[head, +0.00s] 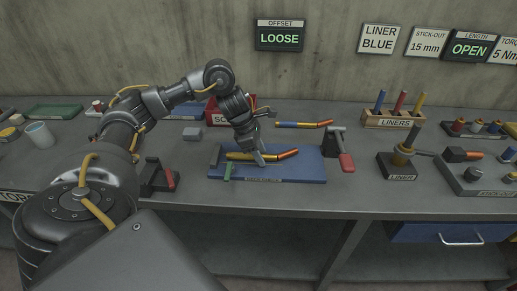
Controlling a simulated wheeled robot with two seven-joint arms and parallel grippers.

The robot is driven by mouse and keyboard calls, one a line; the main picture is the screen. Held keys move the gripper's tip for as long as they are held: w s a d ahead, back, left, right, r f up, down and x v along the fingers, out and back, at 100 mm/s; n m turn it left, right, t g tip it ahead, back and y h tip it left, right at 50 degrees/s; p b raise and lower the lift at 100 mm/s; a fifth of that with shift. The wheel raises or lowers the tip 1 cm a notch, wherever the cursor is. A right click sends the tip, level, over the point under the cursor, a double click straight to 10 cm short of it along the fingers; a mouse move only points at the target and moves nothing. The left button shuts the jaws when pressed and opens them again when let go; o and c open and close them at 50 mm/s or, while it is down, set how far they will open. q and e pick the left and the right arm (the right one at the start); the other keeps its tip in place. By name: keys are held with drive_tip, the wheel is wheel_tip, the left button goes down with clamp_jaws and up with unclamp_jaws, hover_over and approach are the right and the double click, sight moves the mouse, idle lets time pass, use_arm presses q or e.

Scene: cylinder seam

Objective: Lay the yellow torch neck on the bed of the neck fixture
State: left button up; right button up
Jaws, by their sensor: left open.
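The yellow torch neck (238,156), with an orange-red bent tip to the right, lies along the blue plate of the neck fixture (305,171). It appears to rest on the fixture's bed; any small gap under it cannot be told. My left gripper (258,156) points down over the neck's middle, its fingers open at the neck and hiding part of it. A green upright piece (228,171) stands at the plate's left front. My right gripper is not in view.
A second neck with a blue part (286,125) lies behind the fixture. Red-handled clamps stand left (168,179) and right (345,161) of the plate. A liner rack (394,120) and a liner stand (398,165) are farther right.

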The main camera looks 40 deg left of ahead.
use_arm(q)
drive_tip(key=p+v, duration=0.3)
drive_tip(key=v, duration=0.9)
drive_tip(key=shift+r, duration=0.1)
